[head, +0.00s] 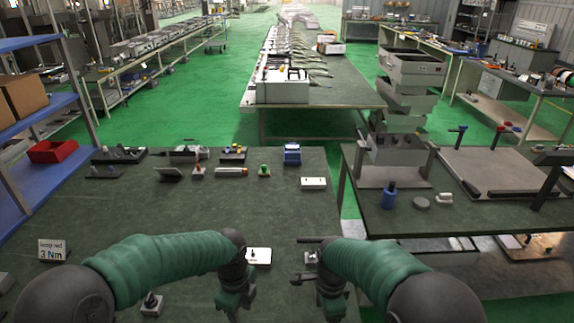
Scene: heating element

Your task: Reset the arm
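My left arm (160,262) in its green sleeve comes in from the left and bends down at a dark wrist. My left gripper (236,296) hangs low over the near table, and its fingertips cannot be made out. My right arm (375,270) comes in from the right. My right gripper (306,258) seems to show two dark parallel fingers set apart, pointing left. A small metal part (311,257) shows between them, and no grip on it is visible. A white plate with a dark knob (258,256) lies just right of the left wrist.
The dark green table (130,215) bears several small parts along its back edge, including a blue block (292,154) and a white block (314,183). A "3 Nm" sign (52,250) stands at left. A second table (440,215) is at right. The middle of the near table is clear.

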